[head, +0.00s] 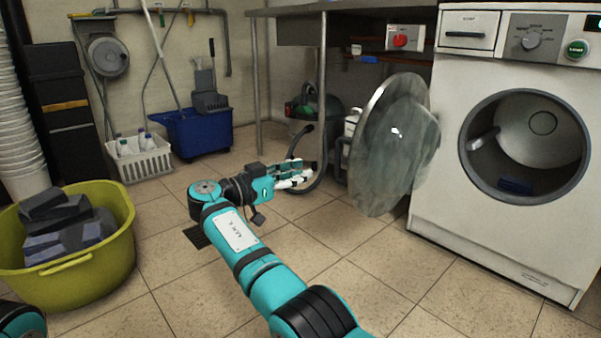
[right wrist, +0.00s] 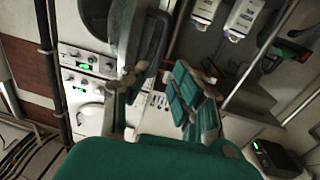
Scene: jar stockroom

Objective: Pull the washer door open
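The washer (head: 450,130) stands at the right in the head view. Its round glass door (head: 392,150) is swung wide open to the left, edge partly toward me, and the dark round opening with the drum (head: 525,145) is exposed. A dark handle (head: 342,158) is on the door's free left edge. My right gripper (head: 304,178) is just left of the handle, its fingers pointing toward it. In the right wrist view my gripper (right wrist: 160,105) has its fingers spread, with the dark handle (right wrist: 155,42) beyond the fingertips. Whether a finger touches the door is unclear. My left gripper is out of view.
A yellow-green tub (head: 95,270) with dark items stands on the floor at left. A white crate (head: 140,162) and a blue bucket (head: 195,135) are by the wall. A metal table (head: 262,80) is behind the door.

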